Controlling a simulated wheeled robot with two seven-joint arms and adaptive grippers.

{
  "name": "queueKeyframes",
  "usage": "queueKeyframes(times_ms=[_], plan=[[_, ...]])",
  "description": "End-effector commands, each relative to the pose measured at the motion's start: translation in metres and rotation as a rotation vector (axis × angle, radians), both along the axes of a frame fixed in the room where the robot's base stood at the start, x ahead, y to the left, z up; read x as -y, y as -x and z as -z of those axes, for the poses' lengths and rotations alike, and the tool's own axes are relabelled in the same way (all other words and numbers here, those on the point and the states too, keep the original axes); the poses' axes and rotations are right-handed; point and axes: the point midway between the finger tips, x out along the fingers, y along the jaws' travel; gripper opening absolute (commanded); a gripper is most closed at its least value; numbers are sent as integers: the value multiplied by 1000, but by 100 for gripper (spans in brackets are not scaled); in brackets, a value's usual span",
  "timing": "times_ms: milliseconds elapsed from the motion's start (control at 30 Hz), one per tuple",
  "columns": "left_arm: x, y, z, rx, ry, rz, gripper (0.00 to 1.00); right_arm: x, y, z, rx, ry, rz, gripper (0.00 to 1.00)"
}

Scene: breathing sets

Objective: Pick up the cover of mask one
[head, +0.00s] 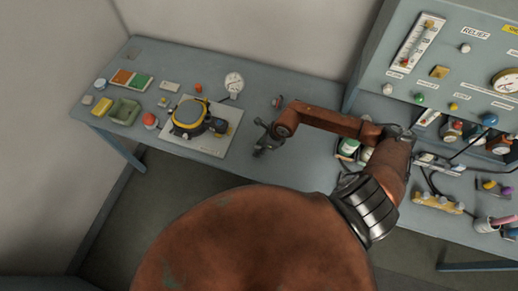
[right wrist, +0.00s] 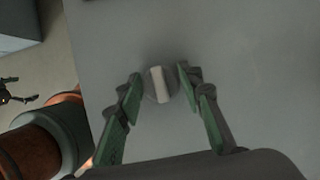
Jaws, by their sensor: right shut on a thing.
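A small round grey cap with a pale raised bar (right wrist: 159,86) lies between the fingertips of my right gripper (right wrist: 160,82) in the right wrist view. The gripper is shut on its sides. I cannot tell whether this cap is the cover of mask one, or whether it touches the table. In the head view my right gripper (head: 264,142) is low over the table, right of the white board, and hides what it holds. A yellow and black mask (head: 188,117) sits on the white board (head: 213,145). Two spread dark fingers, apparently my left gripper (right wrist: 14,91), show at the left edge.
The grey table (head: 295,165) is clear around my right gripper. A green tray (head: 125,110) is at the left.

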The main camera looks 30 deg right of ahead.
Motion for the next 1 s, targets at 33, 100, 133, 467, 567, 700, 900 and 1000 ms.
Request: queueKeyframes(times_ms=[33,100,133,467,567,700,900,1000], plan=[[0,-1,0,2,0,0,100,0,0,0,1,1,0,21],[1,-3,0,4,1,0,100,0,0,0,1,1,0,21],[1,-3,0,4,0,1,100,0,0,0,1,1,0,21],[2,-7,12,9,2,1,100,1,-1,-32,4,2,-3,21],[2,-6,13,9,2,1,100,-13,15,-54,4,1,-6,21],[2,-6,18,8,3,1,100,-31,36,-87,5,1,-7,21],[2,-4,27,5,3,1,100,-63,73,-109,4,-1,-7,21],[2,-4,30,4,2,1,100,-75,86,-118,3,-1,-5,21]])
